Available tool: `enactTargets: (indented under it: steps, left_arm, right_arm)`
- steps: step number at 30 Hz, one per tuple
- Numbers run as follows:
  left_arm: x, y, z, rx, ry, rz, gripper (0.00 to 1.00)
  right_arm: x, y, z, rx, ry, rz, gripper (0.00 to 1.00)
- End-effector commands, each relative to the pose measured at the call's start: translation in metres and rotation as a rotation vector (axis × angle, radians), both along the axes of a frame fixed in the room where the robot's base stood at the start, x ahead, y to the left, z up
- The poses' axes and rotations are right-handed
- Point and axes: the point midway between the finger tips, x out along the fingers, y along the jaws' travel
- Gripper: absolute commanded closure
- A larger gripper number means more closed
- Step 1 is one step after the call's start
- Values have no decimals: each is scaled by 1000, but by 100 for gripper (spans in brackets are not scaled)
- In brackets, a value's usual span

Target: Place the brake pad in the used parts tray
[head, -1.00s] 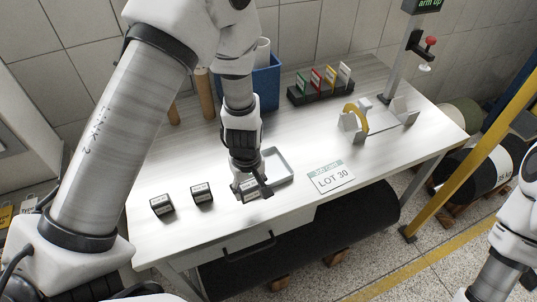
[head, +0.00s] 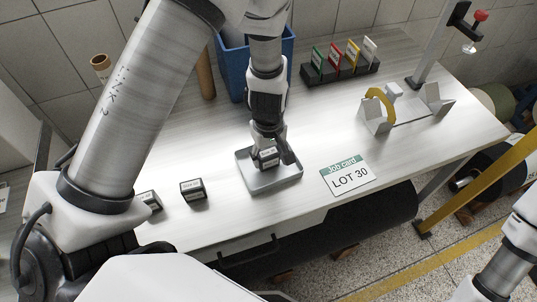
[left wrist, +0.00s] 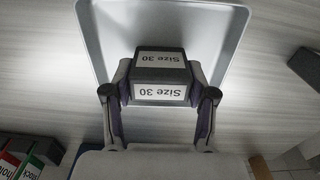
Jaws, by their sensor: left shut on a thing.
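My left gripper (head: 269,155) is shut on a dark block with white "Size 30" labels (left wrist: 160,75); the block also shows in the head view (head: 268,157). No thing here is plainly marked as a brake pad. The block is over the shallow grey tray (head: 284,181), inside its rim as seen from above. The tray's floor and rim also show in the left wrist view (left wrist: 104,28). I cannot tell whether the block touches the tray floor. My right arm enters at the lower right, with its gripper out of view.
Similar dark labelled blocks stand left of the tray, one nearer (head: 193,190) and one partly behind my arm (head: 150,200). A "LOT 30" job card (head: 347,177) lies right of the tray. A blue bin (head: 232,62), card rack (head: 340,72) and stand with a yellow ring (head: 378,110) are behind.

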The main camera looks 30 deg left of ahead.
Motion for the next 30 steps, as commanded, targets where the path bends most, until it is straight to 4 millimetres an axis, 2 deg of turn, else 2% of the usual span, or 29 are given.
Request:
enactTargets:
  steps: [2, 3, 4, 5, 13, 17, 20, 27, 30]
  left_arm:
    - [0, 0, -4, 0, 0, 0, 91]
    - [0, 0, -3, 0, 0, 0, 33]
    - [0, 0, -2, 0, 0, 0, 22]
    - [0, 0, -2, 0, 0, 0, 18]
    - [0, 0, -2, 0, 0, 0, 18]
    - [1, 0, 6, 0, -2, 0, 18]
    - [1, 0, 23, -1, -4, 0, 18]
    - [1, 0, 85, 0, -6, 0, 18]
    - [1, 0, 105, 0, -4, 0, 18]
  right_arm:
    - [0, 0, -2, 0, 0, 0, 100]
    - [0, 0, -1, 0, 1, 0, 100]
    - [0, 0, -1, 0, 1, 0, 100]
    - [0, 0, -1, 0, 1, 0, 100]
    - [0, 0, -1, 0, 1, 0, 100]
    - [0, 0, 1, 0, 1, 0, 100]
    - [0, 0, 1, 0, 1, 0, 100]
    - [0, 0, -3, 0, 1, 0, 100]
    - [0, 0, -5, 0, 1, 0, 100]
